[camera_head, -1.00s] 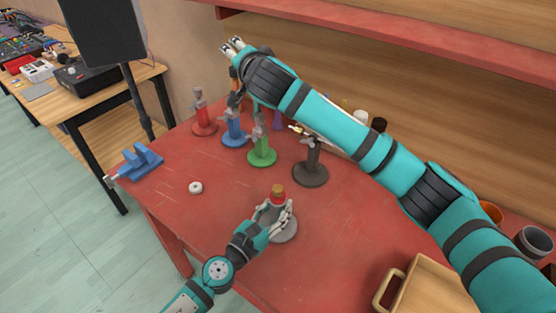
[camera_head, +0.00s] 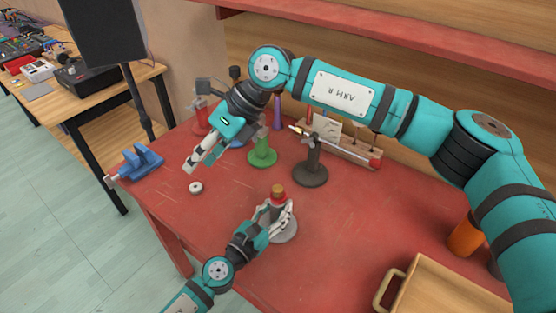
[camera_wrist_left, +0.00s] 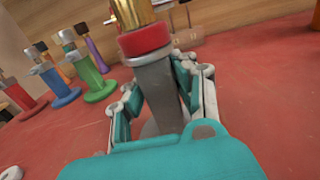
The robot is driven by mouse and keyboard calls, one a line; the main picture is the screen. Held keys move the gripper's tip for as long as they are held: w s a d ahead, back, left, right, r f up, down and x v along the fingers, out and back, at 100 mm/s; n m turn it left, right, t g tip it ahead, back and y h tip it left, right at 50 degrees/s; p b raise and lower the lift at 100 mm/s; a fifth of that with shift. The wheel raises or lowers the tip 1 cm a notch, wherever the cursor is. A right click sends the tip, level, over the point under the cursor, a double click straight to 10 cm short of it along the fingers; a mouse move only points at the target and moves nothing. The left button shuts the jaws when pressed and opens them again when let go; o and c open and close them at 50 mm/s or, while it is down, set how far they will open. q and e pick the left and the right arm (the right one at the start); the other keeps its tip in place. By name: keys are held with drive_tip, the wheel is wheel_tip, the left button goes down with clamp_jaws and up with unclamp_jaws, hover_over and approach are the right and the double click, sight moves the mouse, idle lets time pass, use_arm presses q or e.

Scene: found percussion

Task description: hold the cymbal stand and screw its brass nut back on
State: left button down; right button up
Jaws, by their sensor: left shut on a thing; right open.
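The cymbal stand (camera_head: 285,232) stands on the red table, with a grey round base and a grey post (camera_wrist_left: 155,88). A red ring (camera_wrist_left: 145,38) sits at the top of the post, and a brass piece (camera_wrist_left: 131,14) stands above it, cut off by the wrist view's edge. I take it for the brass nut; I cannot tell how it is threaded. My left gripper (camera_head: 278,208) is shut on the stand's post, below the red ring. My right gripper (camera_head: 192,165) is open and empty, fingers pointing down, left of the stand and above the table.
A white ring (camera_head: 195,187) lies on the table's left part. A green stand (camera_head: 262,156) and a dark stand (camera_head: 310,173) stand behind the cymbal stand. A blue vise (camera_head: 140,162) is at the left edge. A wooden tray (camera_head: 398,279) lies at front right.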

drive_tip(key=w+d+f+n+t+h, duration=0.1)
drive_tip(key=w+d+f+n+h, duration=0.1)
drive_tip(key=d+f+n+h, duration=0.35)
drive_tip(key=h, duration=0.3)
hover_over(278, 188)
drive_tip(key=shift+d+r+n+t+y, duration=0.1)
drive_tip(key=shift+r+n+t+y, duration=0.15)
drive_tip(key=shift+r+n+t, duration=0.2)
drive_tip(key=shift+f, duration=0.15)
drive_tip(key=shift+f, duration=3.9)
drive_tip(key=shift+c, duration=0.4)
